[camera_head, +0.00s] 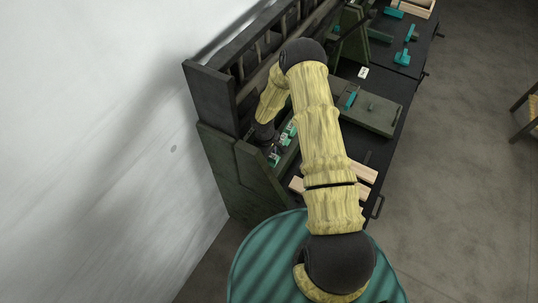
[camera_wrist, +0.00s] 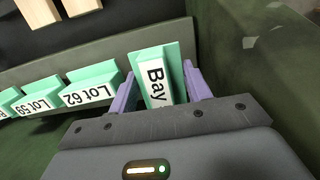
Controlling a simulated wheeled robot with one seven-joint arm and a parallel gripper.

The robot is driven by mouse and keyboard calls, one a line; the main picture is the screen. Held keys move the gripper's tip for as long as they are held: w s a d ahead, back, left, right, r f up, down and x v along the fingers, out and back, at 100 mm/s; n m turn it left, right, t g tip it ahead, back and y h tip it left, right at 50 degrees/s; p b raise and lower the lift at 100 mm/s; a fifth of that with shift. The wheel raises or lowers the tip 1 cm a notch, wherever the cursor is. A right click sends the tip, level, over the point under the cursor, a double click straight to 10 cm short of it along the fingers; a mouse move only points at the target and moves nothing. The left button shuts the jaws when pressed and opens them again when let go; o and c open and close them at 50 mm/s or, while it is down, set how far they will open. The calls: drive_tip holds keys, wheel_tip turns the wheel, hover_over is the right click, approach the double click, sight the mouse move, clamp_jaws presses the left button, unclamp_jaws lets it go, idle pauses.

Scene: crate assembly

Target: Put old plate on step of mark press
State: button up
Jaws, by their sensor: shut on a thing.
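My gripper (camera_wrist: 160,72) has two purple fingers, one on each side of a green plate with a white label reading "Bay" (camera_wrist: 156,82). It is shut on this plate, which stands tilted by a dark green ledge (camera_wrist: 112,51). In the head view my gripper (camera_head: 272,153) is low at the left end of the bench, partly hidden by my arm. I cannot tell which part is the step of the mark press; a grey-green block with a teal handle (camera_head: 374,112) stands on the bench.
Green plates labelled "Lot 62" (camera_wrist: 90,88) and "Lot 59" (camera_wrist: 36,103) stand left of the held plate. A dark green wall (camera_wrist: 262,60) rises close on the right. Pale wooden strips (camera_head: 361,173) lie on the black bench. A dark rack (camera_head: 215,97) stands against the wall.

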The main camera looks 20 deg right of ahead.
drive_tip(key=shift+f, duration=0.7)
drive_tip(key=shift+f+b, duration=0.6)
drive_tip(key=shift+b, duration=0.15)
drive_tip(key=o, duration=1.4)
drive_tip(key=r+b, duration=0.1)
drive_tip(key=r, duration=0.7)
drive_tip(key=w+a+r+b, duration=0.1)
drive_tip(key=r, duration=0.3)
drive_tip(key=shift+b, duration=0.35)
